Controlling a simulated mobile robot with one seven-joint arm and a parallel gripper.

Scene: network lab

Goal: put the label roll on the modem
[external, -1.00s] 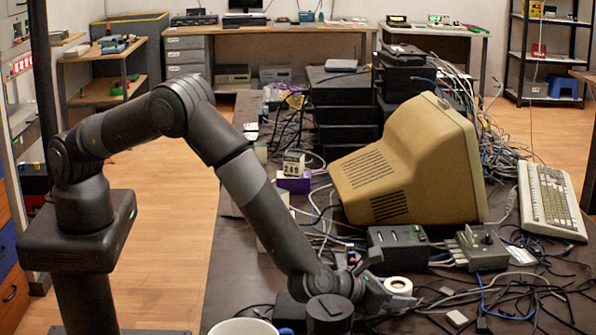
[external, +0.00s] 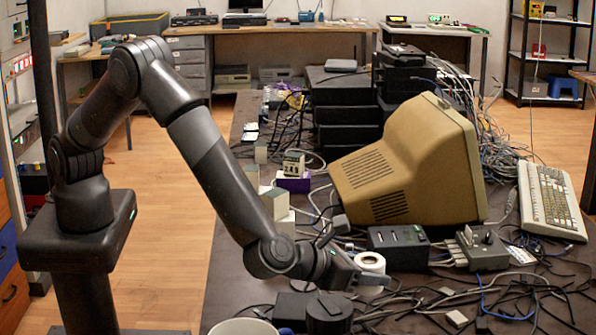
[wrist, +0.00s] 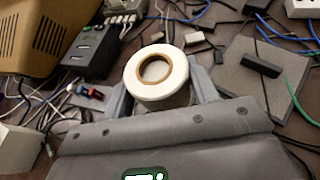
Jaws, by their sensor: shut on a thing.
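The label roll (external: 371,262) is a white roll with a brown core, upright with its hole facing up. My gripper (external: 366,280) is shut on it, with one finger on each side; in the wrist view the roll (wrist: 157,84) sits between the fingers. It appears held above the cluttered table. Which device is the modem is not certain. A black box with front slots (external: 398,247) stands just right of the roll and also shows in the wrist view (wrist: 88,50). A flat grey device (external: 341,65) lies on the black stack farther back.
A large beige monitor (external: 400,170) stands behind the black box. A grey switch box (external: 482,250) and a keyboard (external: 550,200) are to the right. Cables cover much of the table. A white mug (external: 243,327) and a dark round object (external: 330,313) are in front.

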